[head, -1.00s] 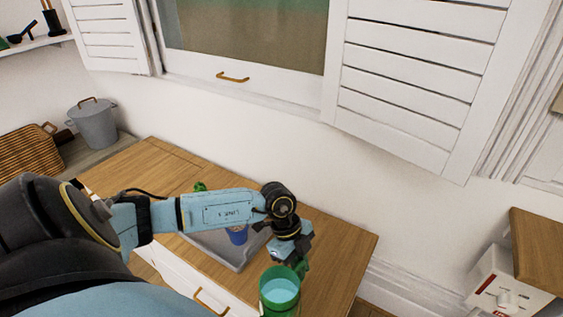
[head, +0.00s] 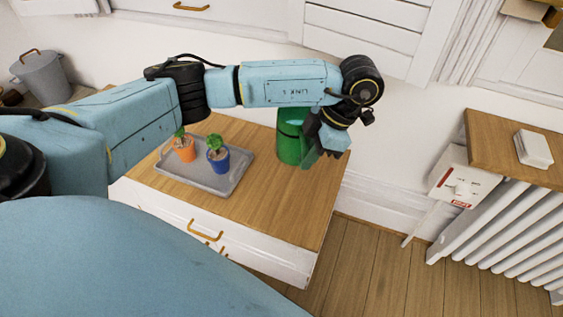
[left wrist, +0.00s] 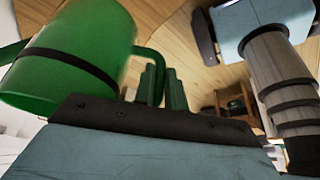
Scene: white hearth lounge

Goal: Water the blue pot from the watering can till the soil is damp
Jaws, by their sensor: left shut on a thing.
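The blue pot (head: 218,161) with a green plant stands on a grey tray (head: 214,184) on the wooden cabinet top. Its soil is too small to judge. The green watering can (head: 289,148) is right of the tray and looks about upright. I cannot tell whether its base touches the wood. My left gripper (head: 322,150) is at the can's right side, shut on its handle. In the left wrist view the can's green body (left wrist: 75,50) with a dark band fills the upper left, and its handle (left wrist: 152,62) runs to the jaws. My right gripper is not in view.
An orange pot (head: 184,150) with a plant shares the tray, left of the blue pot. The cabinet top (head: 285,205) is bare in front of the can. A white radiator (head: 510,230) and a wooden shelf (head: 505,140) stand at the right. A grey lidded bin (head: 42,78) is far left.

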